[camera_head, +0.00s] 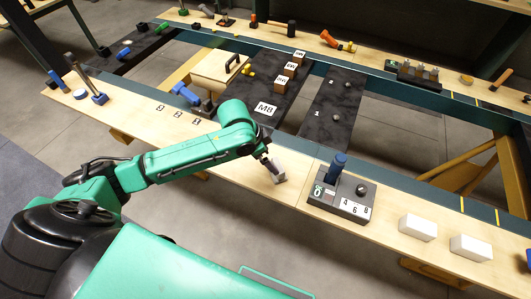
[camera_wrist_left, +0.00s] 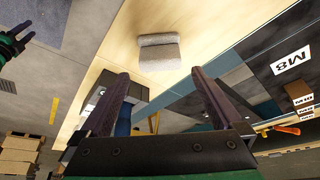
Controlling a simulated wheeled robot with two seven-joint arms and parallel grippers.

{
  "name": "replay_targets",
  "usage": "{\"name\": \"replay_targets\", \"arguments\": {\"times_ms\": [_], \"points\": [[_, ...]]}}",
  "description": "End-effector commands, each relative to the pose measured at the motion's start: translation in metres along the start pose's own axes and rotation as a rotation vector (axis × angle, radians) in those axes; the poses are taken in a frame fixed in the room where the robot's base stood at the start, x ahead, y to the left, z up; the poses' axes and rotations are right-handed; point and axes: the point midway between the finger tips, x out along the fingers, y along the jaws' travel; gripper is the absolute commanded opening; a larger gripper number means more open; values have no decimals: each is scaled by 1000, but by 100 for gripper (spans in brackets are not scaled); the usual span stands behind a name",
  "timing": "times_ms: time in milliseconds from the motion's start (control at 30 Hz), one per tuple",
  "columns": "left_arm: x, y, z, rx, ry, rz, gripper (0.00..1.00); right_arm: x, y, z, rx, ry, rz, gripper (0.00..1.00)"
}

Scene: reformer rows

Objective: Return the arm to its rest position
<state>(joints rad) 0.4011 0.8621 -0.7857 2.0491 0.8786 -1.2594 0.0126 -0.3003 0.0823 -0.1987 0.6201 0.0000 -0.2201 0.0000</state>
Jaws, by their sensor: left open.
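My left arm reaches in from the left in the head view, over the front wooden bench (camera_head: 240,177). Its gripper (camera_head: 267,160) is low over the bench, close to a light grey block (camera_head: 278,174). In the left wrist view the gripper (camera_wrist_left: 161,73) is open, with nothing between its two dark fingers. The grey block (camera_wrist_left: 159,52) lies on the bench beyond the fingertips and apart from them.
A dark block with a blue handle and number labels (camera_head: 352,208) sits right of the gripper. Two white blocks (camera_head: 417,227) (camera_head: 470,247) lie farther right. A blue clamp-like tool (camera_head: 187,94) stands behind the forearm. A dark M8 panel (camera_head: 265,109) lies beyond the bench.

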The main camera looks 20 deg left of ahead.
Motion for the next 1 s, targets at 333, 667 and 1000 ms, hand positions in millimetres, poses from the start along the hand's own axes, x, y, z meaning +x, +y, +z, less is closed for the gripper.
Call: {"name": "replay_targets", "arguments": {"times_ms": [333, 667, 1000], "points": [[-29, 0, 0, 0, 0, 0, 100, 2, -1, 0, 0, 0, -1, 50], [-29, 0, 0, 0, 0, 0, 100, 2, -3, -1, 0, 1, -4, 50], [-17, 56, -4, -98, 110, -18, 100, 2, -4, -1, 0, 1, -5, 50]]}}
